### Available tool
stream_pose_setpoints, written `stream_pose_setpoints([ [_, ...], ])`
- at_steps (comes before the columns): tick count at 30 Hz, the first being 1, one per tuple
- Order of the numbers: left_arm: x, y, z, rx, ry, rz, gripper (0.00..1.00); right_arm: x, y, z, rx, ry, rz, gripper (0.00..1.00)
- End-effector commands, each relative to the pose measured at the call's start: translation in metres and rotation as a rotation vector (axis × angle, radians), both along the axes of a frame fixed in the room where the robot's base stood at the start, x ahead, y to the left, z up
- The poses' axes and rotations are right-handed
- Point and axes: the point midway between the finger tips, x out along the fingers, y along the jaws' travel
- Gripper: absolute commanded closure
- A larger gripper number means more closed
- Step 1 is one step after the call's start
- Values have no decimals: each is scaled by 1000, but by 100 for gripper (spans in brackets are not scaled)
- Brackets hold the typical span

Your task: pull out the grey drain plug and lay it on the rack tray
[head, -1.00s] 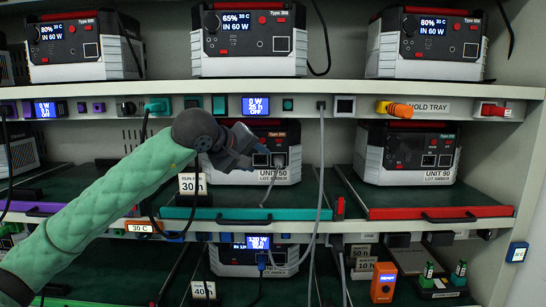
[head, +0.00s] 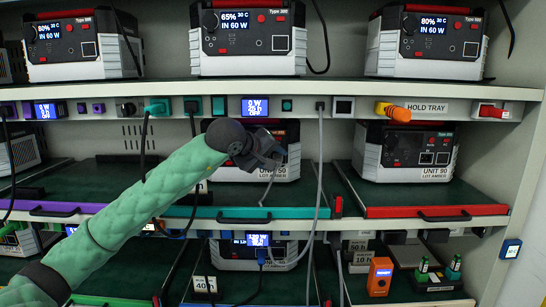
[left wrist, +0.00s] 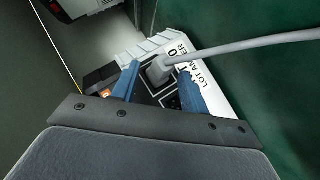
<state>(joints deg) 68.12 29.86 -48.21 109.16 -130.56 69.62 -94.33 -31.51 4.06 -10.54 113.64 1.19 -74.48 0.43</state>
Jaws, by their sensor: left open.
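The grey drain plug (left wrist: 158,70) sits in the face of UNIT 50 (head: 280,172), and its grey cable (left wrist: 240,44) runs off to the right in the left wrist view. My left gripper (left wrist: 157,88) is open, with one blue finger on each side of the plug; I cannot tell whether either touches it. In the head view the left gripper (head: 268,158) is in front of UNIT 50 and hides the plug. The unit stands on a dark green rack tray (head: 232,193) with a teal front. My right gripper is not in view.
UNIT 90 (head: 405,155) stands on the red-fronted tray (head: 437,211) at right. An orange plug (head: 393,111) sits beside the HOLD TRAY label (head: 427,107). A grey cable (head: 319,150) hangs right of UNIT 50. Bare green tray surface shows left of the unit.

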Motion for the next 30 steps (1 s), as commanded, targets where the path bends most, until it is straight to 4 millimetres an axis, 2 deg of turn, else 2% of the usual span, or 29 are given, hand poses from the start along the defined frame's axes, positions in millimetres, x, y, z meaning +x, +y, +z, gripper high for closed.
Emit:
stream_pose_setpoints([
  [10, 1, -1, -1, 0, -1, 1, 56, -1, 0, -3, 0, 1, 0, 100],
  [17, 1, -1, -1, 0, -1, 1, 100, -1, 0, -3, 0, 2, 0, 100],
  [18, 1, -1, -1, 0, -1, 1, 100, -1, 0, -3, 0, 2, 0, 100],
  [19, 1, 0, -1, 0, -1, 1, 85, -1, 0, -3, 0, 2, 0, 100],
  [21, 1, -1, -1, 0, -1, 1, 99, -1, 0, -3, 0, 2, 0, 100],
  [30, 1, 0, -1, 0, -1, 1, 100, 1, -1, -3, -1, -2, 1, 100],
])
